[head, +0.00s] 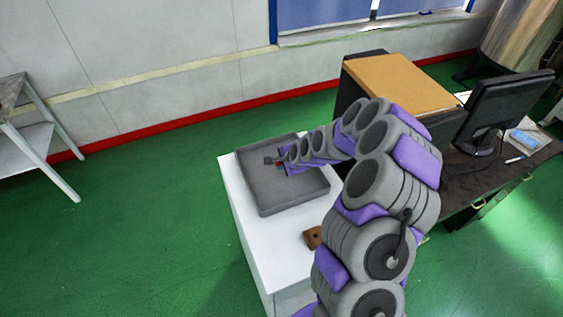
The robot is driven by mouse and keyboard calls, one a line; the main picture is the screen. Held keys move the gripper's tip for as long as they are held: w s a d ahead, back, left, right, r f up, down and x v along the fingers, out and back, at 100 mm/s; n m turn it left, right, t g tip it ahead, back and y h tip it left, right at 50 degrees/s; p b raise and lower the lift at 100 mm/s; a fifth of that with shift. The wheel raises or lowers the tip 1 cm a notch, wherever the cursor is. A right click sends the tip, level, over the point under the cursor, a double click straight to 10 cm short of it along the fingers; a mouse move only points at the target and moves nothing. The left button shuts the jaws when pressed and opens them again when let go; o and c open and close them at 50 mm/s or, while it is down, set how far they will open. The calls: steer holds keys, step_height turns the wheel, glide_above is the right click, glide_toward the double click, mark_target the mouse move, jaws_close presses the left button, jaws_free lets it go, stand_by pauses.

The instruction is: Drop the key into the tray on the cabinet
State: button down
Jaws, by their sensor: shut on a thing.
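The grey tray (250,197) lies on top of the white cabinet (255,250), with a low rim and a flat floor. My gripper (270,160) is over the far part of the tray, inside its outline in the head view. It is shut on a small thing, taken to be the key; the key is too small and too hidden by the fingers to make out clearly. How high the gripper is above the tray floor I cannot tell. My arm hides part of the tray's right side.
A small brown block (312,238) sits on the cabinet in front of the tray, partly hidden by my arm. A desk with a black monitor (503,105) and a wood-topped cabinet (400,82) stand at right. A grey rack (35,140) is at far left. Green floor left of the cabinet is clear.

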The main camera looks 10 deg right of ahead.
steer(key=shift+f+b, duration=0.4)
steer(key=shift+f, duration=0.45)
steer(key=c, duration=0.9)
jaws_free()
steer(key=p+v, duration=0.2)
steer(key=v, duration=1.5)
steer(key=shift+d, duration=0.2)
steer(key=s+a+r+n+g+b, duration=0.1)
steer(key=s+a+r+n+g, duration=0.2)
steer(key=s, duration=0.5)
steer(key=s+a+r+n+g+b, duration=0.1)
steer(key=s+a+r+n, duration=0.15)
steer(key=s+n, duration=0.4)
steer(key=s+r+n+g+h, duration=0.1)
steer(key=s+r+n+g, duration=0.1)
steer(key=s, duration=0.9)
steer(key=s+d+r+n+g+h+b, duration=0.1)
steer(key=s+n+g+h, duration=0.1)
steer(key=s, duration=0.9)
steer(key=shift+s+r+n+g, duration=0.2)
steer(key=shift+r+n+g, duration=0.2)
steer(key=shift+n, duration=0.45)
